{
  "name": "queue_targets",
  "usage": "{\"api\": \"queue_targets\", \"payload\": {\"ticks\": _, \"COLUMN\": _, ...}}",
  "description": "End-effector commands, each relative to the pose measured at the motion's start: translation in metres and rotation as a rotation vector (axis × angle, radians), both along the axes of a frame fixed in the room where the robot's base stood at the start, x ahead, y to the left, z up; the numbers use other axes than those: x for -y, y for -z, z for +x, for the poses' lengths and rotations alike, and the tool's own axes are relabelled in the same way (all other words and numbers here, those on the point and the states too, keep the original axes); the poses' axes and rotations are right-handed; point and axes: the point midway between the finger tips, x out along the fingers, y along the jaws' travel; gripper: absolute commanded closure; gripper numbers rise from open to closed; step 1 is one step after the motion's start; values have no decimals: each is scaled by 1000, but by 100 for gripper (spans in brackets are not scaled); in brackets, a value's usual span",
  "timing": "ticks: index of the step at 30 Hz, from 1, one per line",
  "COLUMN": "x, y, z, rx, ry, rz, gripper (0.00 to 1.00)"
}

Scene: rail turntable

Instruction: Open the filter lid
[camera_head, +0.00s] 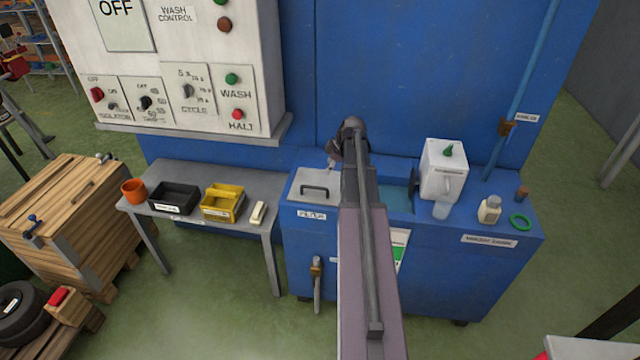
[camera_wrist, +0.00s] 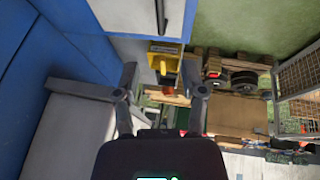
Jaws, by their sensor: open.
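The filter lid (camera_head: 309,196) is a pale grey plate with a dark bar handle (camera_head: 315,188), lying flat and closed on top of the blue washer tank in the head view, above a FILTER label. My gripper (camera_head: 333,160) is just behind and above the lid's right back corner, partly hidden by my arm. In the wrist view my gripper (camera_wrist: 160,75) has its fingers spread, with nothing between them. A pale panel with a dark bar (camera_wrist: 162,18) shows at that view's top edge; I cannot tell whether it is the lid.
A white box with a green knob (camera_head: 443,172), a small bottle (camera_head: 489,210) and a green ring (camera_head: 521,222) stand on the tank's right. A side table holds an orange cup (camera_head: 134,191), a black bin (camera_head: 174,197) and a yellow bin (camera_head: 222,203). A lever (camera_head: 316,285) hangs on the tank front.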

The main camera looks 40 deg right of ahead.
Motion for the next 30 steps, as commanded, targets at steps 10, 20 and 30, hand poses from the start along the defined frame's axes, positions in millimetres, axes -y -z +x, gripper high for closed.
{"api": "queue_targets", "payload": {"ticks": 10, "x": -2, "y": 18, "z": 8, "rx": -1, "ry": -1, "rz": 0, "gripper": 46}}
{"api": "queue_targets", "payload": {"ticks": 20, "x": -5, "y": 43, "z": 19, "rx": 0, "ry": -2, "rz": 0, "gripper": 46}}
{"api": "queue_targets", "payload": {"ticks": 30, "x": -9, "y": 69, "z": 31, "rx": 0, "ry": -2, "rz": 0, "gripper": 46}}
